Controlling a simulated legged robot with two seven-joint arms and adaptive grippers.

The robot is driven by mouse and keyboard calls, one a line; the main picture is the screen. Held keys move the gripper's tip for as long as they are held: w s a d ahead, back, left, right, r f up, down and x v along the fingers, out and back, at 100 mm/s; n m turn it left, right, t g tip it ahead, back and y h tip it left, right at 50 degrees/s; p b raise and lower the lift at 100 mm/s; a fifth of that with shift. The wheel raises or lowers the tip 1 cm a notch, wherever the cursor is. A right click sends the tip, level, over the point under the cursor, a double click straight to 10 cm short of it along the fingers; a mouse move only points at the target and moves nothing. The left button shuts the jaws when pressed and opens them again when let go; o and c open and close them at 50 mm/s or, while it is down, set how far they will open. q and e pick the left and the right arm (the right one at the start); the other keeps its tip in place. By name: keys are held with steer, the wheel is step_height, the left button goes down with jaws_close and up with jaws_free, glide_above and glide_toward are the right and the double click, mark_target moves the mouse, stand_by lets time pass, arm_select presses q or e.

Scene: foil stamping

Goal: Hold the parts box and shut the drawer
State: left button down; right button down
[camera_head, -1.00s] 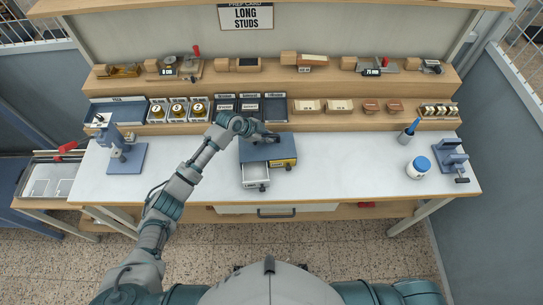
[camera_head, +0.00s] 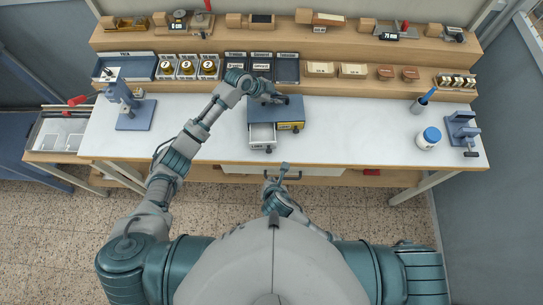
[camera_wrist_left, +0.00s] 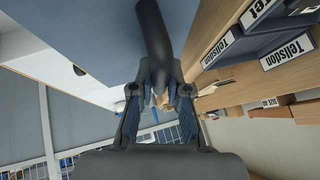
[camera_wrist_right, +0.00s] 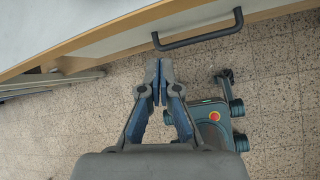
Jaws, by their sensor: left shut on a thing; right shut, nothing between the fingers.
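The parts box (camera_head: 262,111) is a blue-grey box on the white bench top. Its left drawer (camera_head: 262,134) is pulled out toward the front and looks empty. Its right drawer has a yellow front (camera_head: 291,126) and sits in the box. My left gripper (camera_head: 279,99) is at the box top, shut on its dark handle. The left wrist view shows this handle (camera_wrist_left: 154,35) between the fingers, beside the blue box top (camera_wrist_left: 85,35). My right gripper (camera_head: 284,168) is shut and empty, in front of the bench edge, below the open drawer. Its closed fingertips show in the right wrist view (camera_wrist_right: 158,68).
A dark bench handle (camera_wrist_right: 198,38) is near my right gripper. A white jar (camera_head: 428,138), a blue-grey press (camera_head: 463,132) and a pen cup (camera_head: 419,106) stand on the right. Another press (camera_head: 130,108) stands left. The bench between box and jar is clear.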

step_height(320, 180, up, 9)
steer(key=s+d+n+t, duration=0.1)
steer(key=s+n, duration=0.1)
steer(key=n, duration=0.3)
steer(key=x, duration=0.4)
steer(key=w+x, duration=0.1)
steer(key=x, duration=0.2)
steer(key=r+x, duration=0.1)
steer(key=x, duration=0.3)
steer(key=shift+w+f, duration=0.15)
steer(key=shift+w, duration=0.9)
arm_select(q)
steer(key=shift+f, duration=0.1)
arm_select(e)
glide_toward(270, 132)
steer(key=x, duration=0.4)
steer(key=shift+a+f, duration=0.15)
steer(key=shift+f, duration=0.25)
arm_select(q)
steer(key=shift+s, duration=0.1)
arm_select(e)
steer(key=shift+w, duration=0.2)
steer(key=shift+r, duration=0.1)
arm_select(q)
steer(key=shift+f, duration=0.1)
